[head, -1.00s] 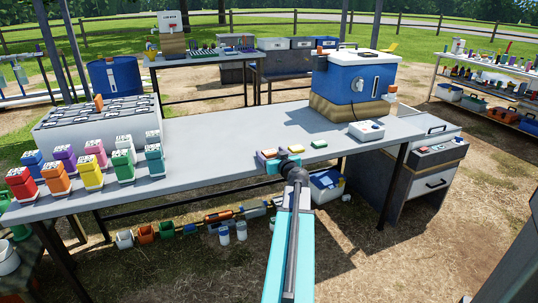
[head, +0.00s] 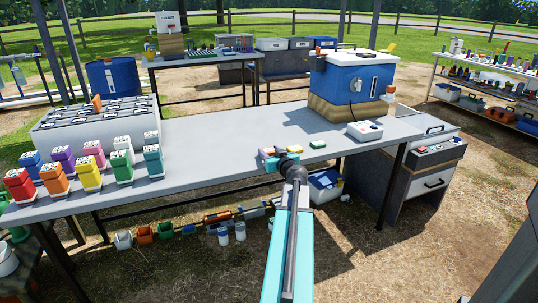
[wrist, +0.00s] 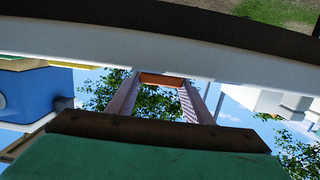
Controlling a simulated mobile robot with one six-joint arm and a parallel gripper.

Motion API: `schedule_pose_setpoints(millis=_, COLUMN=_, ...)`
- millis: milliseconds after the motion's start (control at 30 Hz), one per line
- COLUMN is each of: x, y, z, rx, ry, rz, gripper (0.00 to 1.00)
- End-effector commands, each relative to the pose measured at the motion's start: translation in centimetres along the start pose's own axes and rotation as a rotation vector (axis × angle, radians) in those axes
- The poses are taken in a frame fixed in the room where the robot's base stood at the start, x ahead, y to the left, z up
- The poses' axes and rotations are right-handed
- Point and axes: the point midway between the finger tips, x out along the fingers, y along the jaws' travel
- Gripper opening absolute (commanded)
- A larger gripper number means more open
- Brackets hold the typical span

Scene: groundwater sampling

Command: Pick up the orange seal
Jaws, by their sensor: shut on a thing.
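In the wrist view my gripper (wrist: 166,87) has its two fingers running away from me, with a thin orange piece (wrist: 162,79) across their tips. This looks like the orange seal, held between the fingertips. In the head view my arm reaches to the table's front edge, and my wrist hides the fingers. Small coloured pieces lie by it: an orange-pink one (head: 267,152) just left of my wrist, a yellow one (head: 295,148) just behind it, and a green one (head: 318,144) to the right. I cannot tell whether the orange-pink piece is the held seal.
The long grey table (head: 215,140) is clear in its middle. Several coloured bottles (head: 88,172) and a grey rack (head: 98,128) stand at its left. A blue cooler (head: 345,80) and a white device (head: 365,130) stand at its right. A drawer cabinet (head: 425,175) is beside it.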

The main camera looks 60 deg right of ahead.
Motion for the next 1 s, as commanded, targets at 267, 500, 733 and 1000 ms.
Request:
schedule_pose_setpoints(millis=267, x=-1.2, y=0.6, z=-2.4, rx=0.000, ry=0.000, rz=0.002, gripper=0.25)
schedule_pose_setpoints(millis=500, x=-5.2, y=3.5, z=-2.2, rx=0.001, ry=0.000, rz=0.004, gripper=0.25)
schedule_pose_setpoints(millis=733, x=-8.9, y=6.4, z=-2.2, rx=0.001, ry=0.001, rz=0.004, gripper=0.25)
schedule_pose_setpoints(millis=1000, x=-12.0, y=8.8, z=-2.1, rx=0.000, ry=0.000, rz=0.001, gripper=0.25)
